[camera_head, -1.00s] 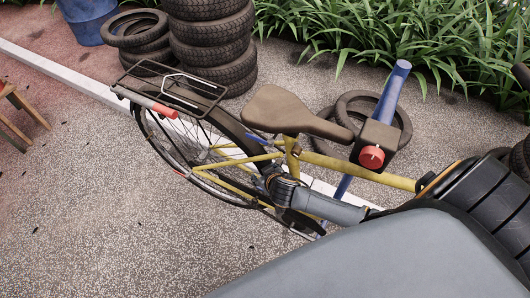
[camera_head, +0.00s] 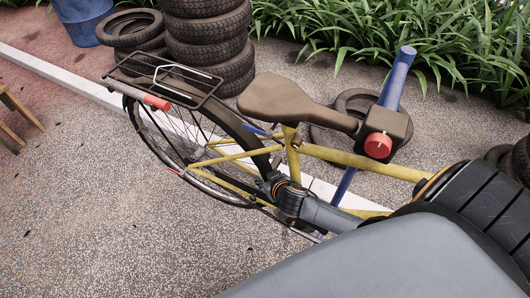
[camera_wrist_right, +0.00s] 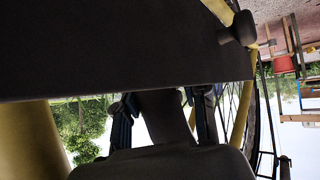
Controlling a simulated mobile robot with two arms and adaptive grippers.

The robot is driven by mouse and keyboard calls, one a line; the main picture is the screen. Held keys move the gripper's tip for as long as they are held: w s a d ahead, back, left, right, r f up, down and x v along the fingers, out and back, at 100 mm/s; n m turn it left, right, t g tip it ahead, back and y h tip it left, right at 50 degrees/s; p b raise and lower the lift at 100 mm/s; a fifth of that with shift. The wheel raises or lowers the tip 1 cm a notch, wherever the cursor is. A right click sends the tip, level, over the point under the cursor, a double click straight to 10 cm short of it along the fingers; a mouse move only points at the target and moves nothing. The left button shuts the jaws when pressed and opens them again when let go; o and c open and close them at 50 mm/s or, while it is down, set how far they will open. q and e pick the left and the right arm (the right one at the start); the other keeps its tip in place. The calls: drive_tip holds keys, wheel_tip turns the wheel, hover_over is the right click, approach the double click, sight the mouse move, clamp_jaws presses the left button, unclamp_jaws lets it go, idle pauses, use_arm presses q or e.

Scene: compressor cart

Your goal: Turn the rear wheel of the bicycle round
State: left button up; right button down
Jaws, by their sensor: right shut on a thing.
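The yellow-framed bicycle (camera_head: 345,156) stands upright with its dark saddle (camera_head: 283,98) towards me. Its rear wheel (camera_head: 157,141), with black tyre and thin spokes, shows at left under the rack, partly hidden by mudguard and frame. My right gripper (camera_head: 272,182) is low beside the frame, in front of the wheel. In the right wrist view its two fingers (camera_wrist_right: 165,108) are shut on a dark bar (camera_wrist_right: 166,115), apparently a crank or pedal part, below a large dark plate (camera_wrist_right: 120,50). In the head view my arm hides the grip. My left gripper is out of view.
Stacked tyres (camera_head: 207,32), a blue barrel (camera_head: 86,18) and plants are behind. A wooden stool (camera_head: 14,112) is at left. The paving at lower left is clear.

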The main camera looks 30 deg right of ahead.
drive_tip(key=shift+w+d+r, duration=0.1)
drive_tip(key=shift+d, duration=0.1)
drive_tip(key=c, duration=0.8)
unclamp_jaws()
drive_tip(key=shift+a, duration=0.1)
